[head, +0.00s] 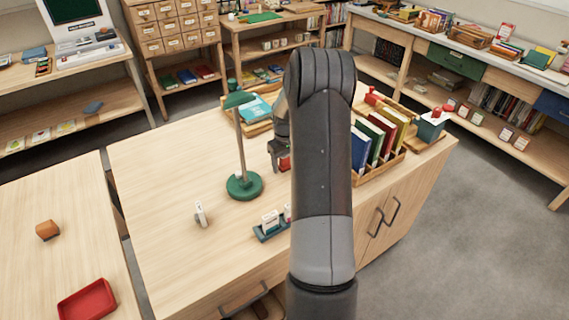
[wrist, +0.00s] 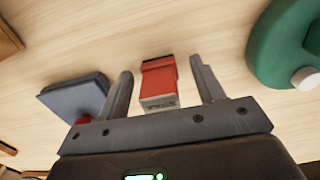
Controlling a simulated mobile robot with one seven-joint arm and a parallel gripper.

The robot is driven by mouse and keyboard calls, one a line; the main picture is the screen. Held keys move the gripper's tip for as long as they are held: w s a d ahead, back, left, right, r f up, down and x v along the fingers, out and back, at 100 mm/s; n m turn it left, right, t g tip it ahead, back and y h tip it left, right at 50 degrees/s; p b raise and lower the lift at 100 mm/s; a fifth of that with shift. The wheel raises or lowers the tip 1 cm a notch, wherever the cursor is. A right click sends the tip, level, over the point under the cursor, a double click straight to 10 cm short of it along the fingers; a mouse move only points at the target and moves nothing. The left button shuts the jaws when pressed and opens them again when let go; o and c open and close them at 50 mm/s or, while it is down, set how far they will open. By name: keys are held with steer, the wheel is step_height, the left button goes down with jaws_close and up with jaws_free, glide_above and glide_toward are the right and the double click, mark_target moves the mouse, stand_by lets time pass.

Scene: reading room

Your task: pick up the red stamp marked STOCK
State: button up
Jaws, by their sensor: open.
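In the wrist view, the red stamp (wrist: 159,80) stands on the wooden table top, with a light label at its near end whose lettering is blurred but looks like STOCK. My gripper (wrist: 163,78) is open, with one finger on each side of the stamp and a gap showing on both sides. In the head view, my gripper (head: 273,150) is low over the table beside the green lamp, and a bit of the red stamp (head: 284,163) shows next to it. My arm hides the rest.
The green lamp (head: 244,185) stands left of my gripper; its base (wrist: 283,45) is at the right in the wrist view. A dark grey pad (wrist: 75,95) lies left of the fingers. A wooden rack of books (head: 408,153) stands to the right. The table's left part is mostly clear.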

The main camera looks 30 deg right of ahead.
steer(key=c, duration=1.1)
steer(key=shift+r, duration=0.15)
